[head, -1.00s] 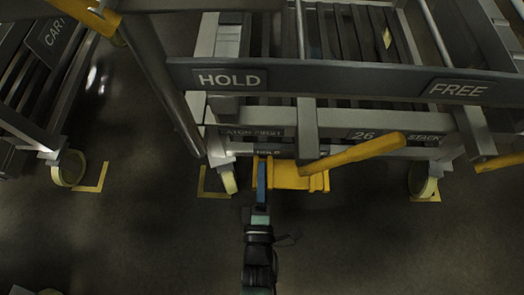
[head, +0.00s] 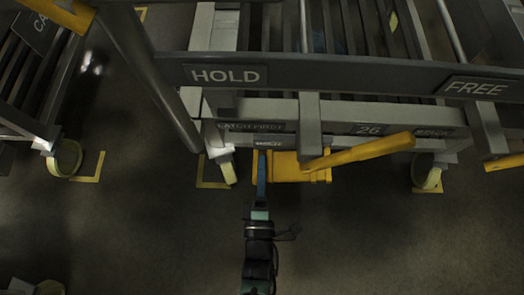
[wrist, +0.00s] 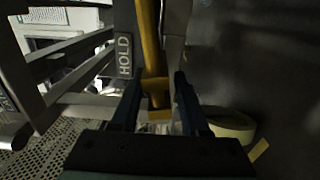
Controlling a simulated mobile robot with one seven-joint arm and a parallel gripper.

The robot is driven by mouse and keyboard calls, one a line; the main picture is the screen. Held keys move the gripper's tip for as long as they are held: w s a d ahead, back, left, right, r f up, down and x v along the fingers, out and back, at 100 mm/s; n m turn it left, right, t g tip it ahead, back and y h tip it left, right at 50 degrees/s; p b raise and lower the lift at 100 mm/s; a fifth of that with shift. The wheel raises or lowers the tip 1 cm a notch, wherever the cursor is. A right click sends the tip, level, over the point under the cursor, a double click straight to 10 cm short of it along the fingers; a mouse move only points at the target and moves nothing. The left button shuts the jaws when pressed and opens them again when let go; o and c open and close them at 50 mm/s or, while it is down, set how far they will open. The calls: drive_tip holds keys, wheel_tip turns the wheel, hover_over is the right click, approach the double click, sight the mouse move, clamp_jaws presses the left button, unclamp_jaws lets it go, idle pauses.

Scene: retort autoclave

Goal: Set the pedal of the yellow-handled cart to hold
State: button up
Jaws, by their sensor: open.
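The cart (head: 330,107) fills the upper right of the head view. Its grey bar carries a HOLD label (head: 225,75) at left and a FREE label (head: 476,87) at right. Below its lower rail is a yellow pedal (head: 370,149), whose lever slants up to the right, toward the FREE side, from a yellow block (head: 289,168). My gripper (head: 261,170) is low at the left end of this block. In the wrist view my gripper (wrist: 158,88) is open, with a yellow bar (wrist: 150,45) between and beyond its fingers. Contact cannot be told. A HOLD plate (wrist: 124,55) is beside the bar.
A caster (head: 227,168) stands close left of my gripper and another (head: 431,178) stands to the right, both by yellow floor marks. A second cart (head: 30,120) is at the far left. The floor (head: 390,245) in front is clear.

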drive_tip(key=s+p, duration=0.4)
drive_tip(key=s, duration=0.9)
drive_tip(key=shift+p, duration=0.35)
